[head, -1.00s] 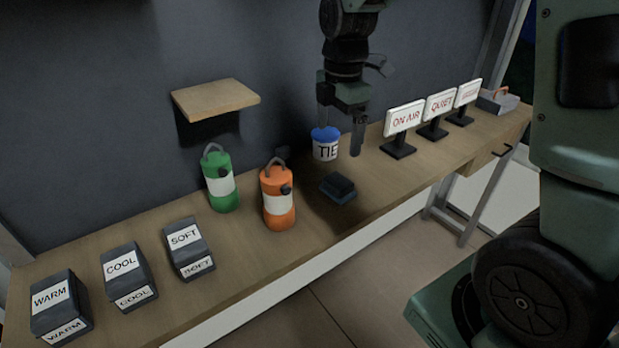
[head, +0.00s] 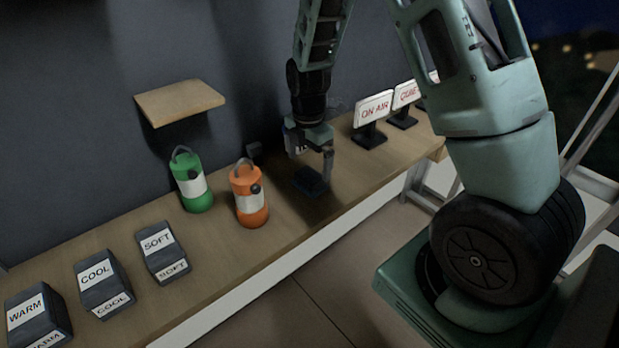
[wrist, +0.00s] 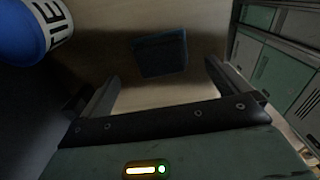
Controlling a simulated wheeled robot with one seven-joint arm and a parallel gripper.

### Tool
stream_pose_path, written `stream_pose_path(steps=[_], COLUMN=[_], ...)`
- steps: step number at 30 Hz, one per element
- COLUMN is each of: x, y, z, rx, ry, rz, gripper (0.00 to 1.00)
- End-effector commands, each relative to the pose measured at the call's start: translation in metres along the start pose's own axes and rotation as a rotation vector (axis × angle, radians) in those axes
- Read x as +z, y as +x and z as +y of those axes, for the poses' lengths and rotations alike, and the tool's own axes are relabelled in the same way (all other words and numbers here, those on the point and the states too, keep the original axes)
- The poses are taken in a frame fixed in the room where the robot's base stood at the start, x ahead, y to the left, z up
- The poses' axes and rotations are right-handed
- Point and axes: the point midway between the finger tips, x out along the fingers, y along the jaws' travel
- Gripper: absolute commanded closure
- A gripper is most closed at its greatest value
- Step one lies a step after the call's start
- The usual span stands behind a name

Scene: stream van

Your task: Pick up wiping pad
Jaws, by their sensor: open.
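The wiping pad (head: 310,181) is a small dark blue-black block lying on the wooden counter, to the right of the orange lantern in the head view. In the wrist view the pad (wrist: 160,56) lies ahead of my fingers, roughly centred between them. My gripper (head: 311,170) is above the pad in the head view, pointing down, open and empty. In the wrist view my gripper (wrist: 160,78) shows its two fingers spread apart, with bare counter between them. I cannot tell the exact height left between fingertips and pad.
A shelf (head: 180,101) juts from the wall.

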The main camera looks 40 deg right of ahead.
Motion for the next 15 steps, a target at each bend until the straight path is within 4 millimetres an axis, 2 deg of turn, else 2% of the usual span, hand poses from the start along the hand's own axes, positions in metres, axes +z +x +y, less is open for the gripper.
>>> stream_pose_path(steps=[5, 15], x=[0.0, 0.002], y=[0.009, 0.049], z=[-0.001, -0.001], rx=[-0.003, -0.001], ry=[0.002, 0.0], rz=[0.001, 0.001], gripper=[0.0, 0.0])
